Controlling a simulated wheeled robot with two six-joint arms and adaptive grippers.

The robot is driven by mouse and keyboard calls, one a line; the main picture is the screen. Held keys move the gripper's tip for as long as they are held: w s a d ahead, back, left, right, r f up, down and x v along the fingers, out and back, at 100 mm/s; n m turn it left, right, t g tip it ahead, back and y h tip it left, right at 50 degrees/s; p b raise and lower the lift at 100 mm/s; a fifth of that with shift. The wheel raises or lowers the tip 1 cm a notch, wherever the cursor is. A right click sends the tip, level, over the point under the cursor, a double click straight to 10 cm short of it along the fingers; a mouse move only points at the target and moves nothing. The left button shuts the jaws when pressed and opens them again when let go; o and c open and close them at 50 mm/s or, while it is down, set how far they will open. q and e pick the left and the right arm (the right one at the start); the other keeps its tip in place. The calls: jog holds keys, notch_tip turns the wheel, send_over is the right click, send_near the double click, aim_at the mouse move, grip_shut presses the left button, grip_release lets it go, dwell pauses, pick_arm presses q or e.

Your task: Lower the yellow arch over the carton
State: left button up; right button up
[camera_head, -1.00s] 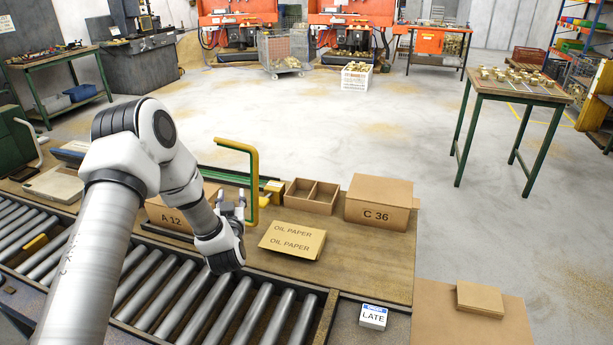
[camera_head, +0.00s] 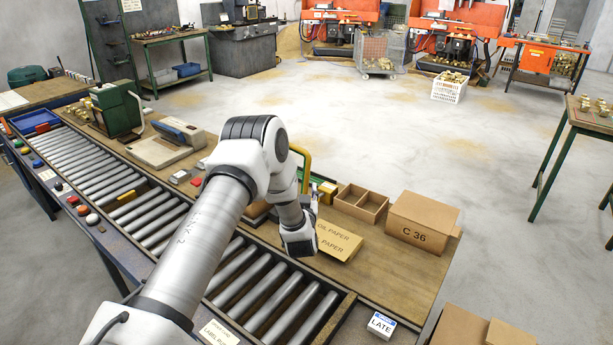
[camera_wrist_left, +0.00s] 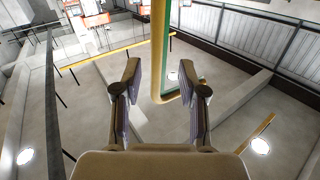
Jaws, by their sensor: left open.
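The yellow arch (camera_head: 307,160) stands raised above the bench, mostly hidden behind my left arm in the head view. In the left wrist view its yellow and green bar (camera_wrist_left: 160,48) hangs down, with its bent lower end just beyond my fingers. My left gripper (camera_head: 314,204) is beside the arch; in the wrist view its two fingers (camera_wrist_left: 163,78) are spread with nothing between them. Only a brown piece of what looks like the carton (camera_head: 257,209) shows behind my arm. My right gripper is not in view.
A divided box (camera_head: 361,203), the oil paper pack (camera_head: 338,241) and carton C 36 (camera_head: 422,222) stand right of my gripper. The roller conveyor (camera_head: 262,290) runs along the front. A scale-like device (camera_head: 168,143) and a green machine (camera_head: 117,108) stand at the left.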

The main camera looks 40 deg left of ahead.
aim_at(306, 179)
pick_arm(q)
jog(key=p+x, duration=0.1)
jog(key=x, duration=0.4)
jog(key=shift+w+r, duration=0.15)
jog(key=shift+w, duration=0.3)
jog(key=shift+w+a, duration=0.1)
jog(key=shift+a, duration=0.2)
jog(key=shift+d, duration=0.15)
grip_shut()
jog(key=shift+r, duration=0.1)
